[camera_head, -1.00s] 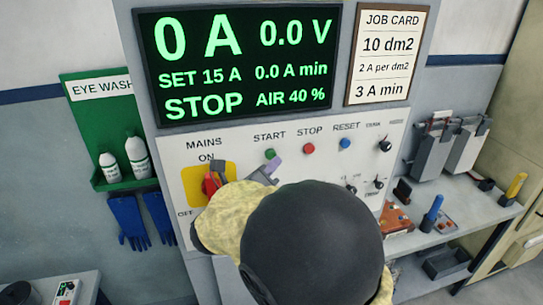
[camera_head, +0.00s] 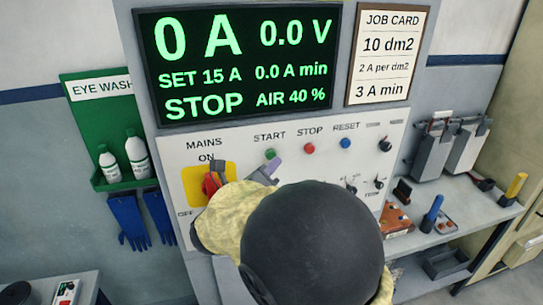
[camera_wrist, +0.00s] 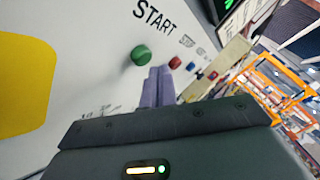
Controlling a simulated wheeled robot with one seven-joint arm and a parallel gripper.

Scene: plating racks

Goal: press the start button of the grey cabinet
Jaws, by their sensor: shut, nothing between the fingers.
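The grey cabinet (camera_head: 172,155) stands in front of me with a white control panel. Its green start button (camera_head: 270,154) sits under the label START, left of a red stop button (camera_head: 309,148). In the wrist view the start button (camera_wrist: 141,55) is just beyond and left of my fingertips. My gripper (camera_head: 272,169) is shut and empty, its purple-grey fingers just below the button in the head view. In the wrist view the fingers (camera_wrist: 158,80) lie together, with a small gap seeming to remain before the button. The display (camera_head: 235,65) reads STOP, 0 A and 0.0 V.
A red mains switch (camera_head: 212,183) on a yellow plate is left of my gripper. A blue reset button (camera_head: 345,143) and black knobs lie to the right. A shelf (camera_head: 470,215) with tools is at the right, and a green eye wash station (camera_head: 95,125) at the left.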

